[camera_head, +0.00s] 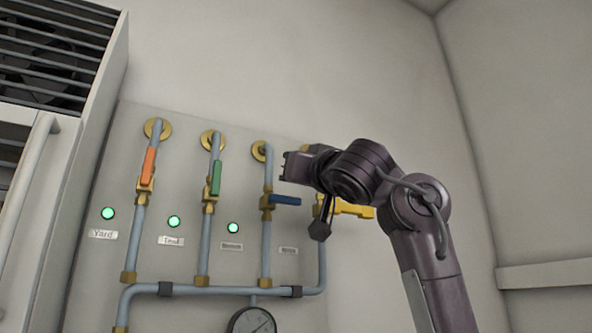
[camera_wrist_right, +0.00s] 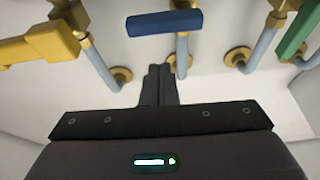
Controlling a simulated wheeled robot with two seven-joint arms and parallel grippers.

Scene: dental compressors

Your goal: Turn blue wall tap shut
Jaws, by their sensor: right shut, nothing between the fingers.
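The blue tap (camera_head: 285,200) is on the third pipe of the wall panel. Its handle sticks out sideways to the right, across the upright pipe. In the right wrist view the blue handle (camera_wrist_right: 164,23) lies across the top middle, just beyond my fingertips. My right gripper (camera_wrist_right: 160,70) is shut and empty, its fingers pointing to the wall and apart from the handle. In the head view my right wrist is above and right of the blue handle; the fingertips are hard to make out there. My left gripper is not in view.
The orange handle (camera_head: 149,165) and green handle (camera_head: 216,178) lie along their pipes to the left. The yellow handle (camera_head: 352,209) sticks out sideways, partly behind my right arm. A gauge (camera_head: 251,321) is below. A louvred cabinet (camera_head: 60,60) stands at left.

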